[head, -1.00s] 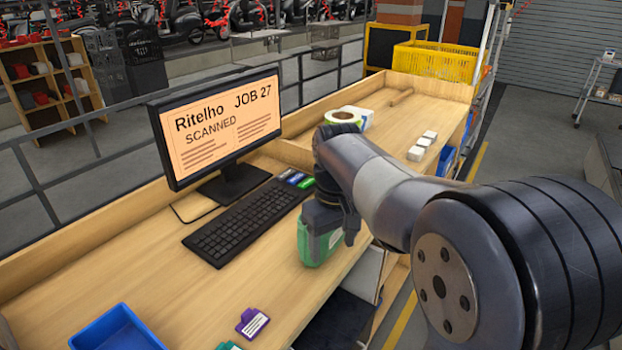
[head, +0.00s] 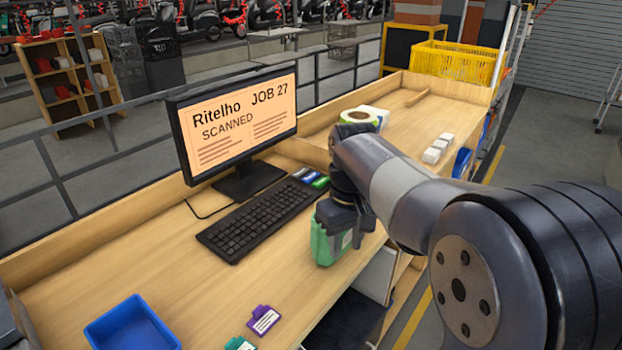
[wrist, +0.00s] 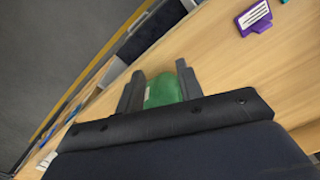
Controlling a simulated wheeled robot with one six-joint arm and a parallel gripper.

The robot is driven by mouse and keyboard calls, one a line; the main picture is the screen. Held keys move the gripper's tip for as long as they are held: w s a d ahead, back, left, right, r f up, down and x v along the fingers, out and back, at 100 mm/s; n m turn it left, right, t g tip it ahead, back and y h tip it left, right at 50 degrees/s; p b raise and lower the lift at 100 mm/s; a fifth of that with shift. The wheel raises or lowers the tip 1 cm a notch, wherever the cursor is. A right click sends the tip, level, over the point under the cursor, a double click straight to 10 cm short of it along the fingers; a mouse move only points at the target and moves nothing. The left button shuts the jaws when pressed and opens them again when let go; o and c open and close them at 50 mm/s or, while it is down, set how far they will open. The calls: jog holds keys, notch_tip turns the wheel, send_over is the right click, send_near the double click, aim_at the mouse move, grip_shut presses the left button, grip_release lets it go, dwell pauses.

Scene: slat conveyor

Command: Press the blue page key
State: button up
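Beyond the far end of the black keyboard (head: 262,218) sits a short row of coloured keys: a pale one, the blue key (head: 309,177) and a green key (head: 319,183). My gripper (head: 340,228) points down to the right of the keyboard, nearer than the keys and apart from them. Its fingers are around a green container (head: 326,247) with a pale label, which fills the gap between them in the wrist view (wrist: 165,90). Whether the container rests on the bench is hard to tell. The keys are not in the wrist view.
The monitor (head: 237,125) stands behind the keyboard and reads "Ritelho JOB 27 SCANNED". A blue tray (head: 133,325), a purple tag (head: 264,320) and a green tag lie at the near side. A tape roll (head: 356,117) and white blocks (head: 438,148) lie farther back.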

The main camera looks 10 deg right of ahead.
grip_shut()
dwell(1.2)
